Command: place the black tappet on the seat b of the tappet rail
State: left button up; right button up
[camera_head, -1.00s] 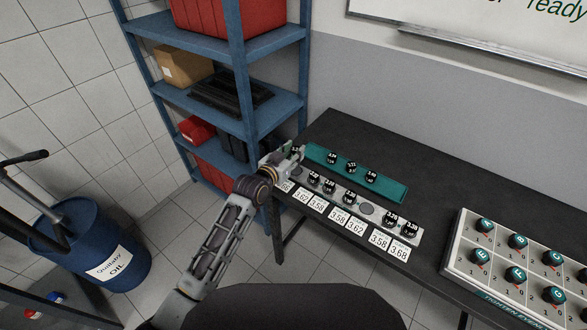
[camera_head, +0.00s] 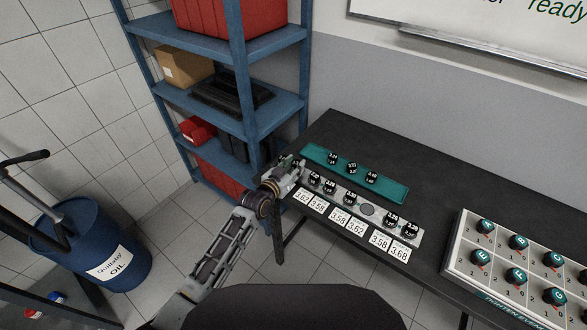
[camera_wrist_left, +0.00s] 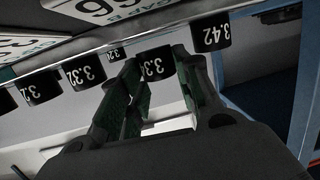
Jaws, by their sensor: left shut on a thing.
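My left gripper (camera_head: 294,166) is at the left end of the grey tappet rail (camera_head: 379,213), and hides that end in the head view. In the left wrist view the gripper (camera_wrist_left: 155,85) is shut on a black tappet (camera_wrist_left: 157,64) with white digits. The held tappet is in line with the rail's row, between a tappet marked 3.42 (camera_wrist_left: 210,34) and other black tappets (camera_wrist_left: 88,72). Seat b is hidden, and I cannot tell whether the held tappet touches it. An empty round seat (camera_head: 367,209) shows further right on the rail. My right gripper is out of view.
A teal strip (camera_head: 395,190) behind the rail carries three black tappets (camera_head: 352,168). White number cards (camera_head: 338,215) lie along the rail's front. A white box with knobs (camera_head: 461,235) stands at the right. A blue shelf (camera_head: 240,110) is close behind the arm on the left.

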pick_arm(q)
jog(key=shift+f, duration=0.55)
jog(key=shift+f, duration=0.15)
jog(key=o, duration=1)
jog(key=shift+r, duration=0.2)
jog(key=v, duration=1.2)
